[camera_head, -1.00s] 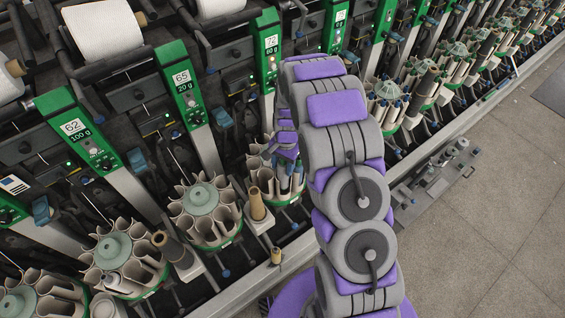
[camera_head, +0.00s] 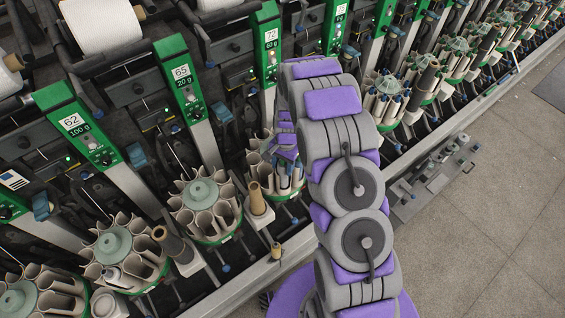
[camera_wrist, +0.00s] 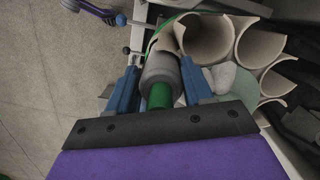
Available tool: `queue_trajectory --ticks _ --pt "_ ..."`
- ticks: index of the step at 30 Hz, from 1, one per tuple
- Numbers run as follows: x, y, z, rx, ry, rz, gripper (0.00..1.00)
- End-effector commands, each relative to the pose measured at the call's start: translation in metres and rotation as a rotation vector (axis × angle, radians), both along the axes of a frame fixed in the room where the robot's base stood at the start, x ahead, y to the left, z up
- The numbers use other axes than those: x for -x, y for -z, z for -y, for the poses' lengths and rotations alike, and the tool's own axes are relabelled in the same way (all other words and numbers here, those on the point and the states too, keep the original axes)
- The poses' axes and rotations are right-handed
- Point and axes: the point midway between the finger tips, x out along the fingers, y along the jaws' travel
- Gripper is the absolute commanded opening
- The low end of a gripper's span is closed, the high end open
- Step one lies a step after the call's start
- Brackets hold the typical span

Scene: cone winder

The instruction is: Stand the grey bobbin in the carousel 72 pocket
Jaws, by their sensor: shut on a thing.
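My gripper (camera_wrist: 160,78) has its blue fingers shut on the grey bobbin (camera_wrist: 160,68), whose green part shows below the grey top in the wrist view. The bobbin is close beside the cream, curved-walled pockets (camera_wrist: 205,42) of a carousel, seen to its upper right. I cannot tell whether its lower end is inside a pocket. In the head view, the carousel 72 (camera_head: 288,198) stands below the 72 sign (camera_head: 271,36), partly hidden by my arm. Bobbins show in some of its pockets. My wrist is over it and the held bobbin cannot be made out there.
The carousel under the 65 sign (camera_head: 203,226) is at left, with a brown cone on a peg (camera_head: 257,198) between the two. The 62 carousel (camera_head: 120,262) is further left. Clear floor (camera_head: 490,230) lies at right, with a grey plate of parts (camera_head: 436,176) beside the machine rail.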

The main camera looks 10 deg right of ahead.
Motion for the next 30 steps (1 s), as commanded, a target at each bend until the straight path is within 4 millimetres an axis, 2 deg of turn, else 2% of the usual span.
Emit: queue_trajectory --ticks 5,6,15,25,30 --pt "0.0 0.009 0.0 0.0 0.0 0.0 0.27" --pt "0.0 0.008 0.0 0.0 0.0 0.001 0.54" --pt "0.0 0.008 0.0 0.0 0.0 0.001 0.81" --pt "-0.001 0.005 0.0 0.0 0.0 0.001 0.81" --pt "-0.004 -0.017 0.003 0.002 0.001 0.006 0.81"
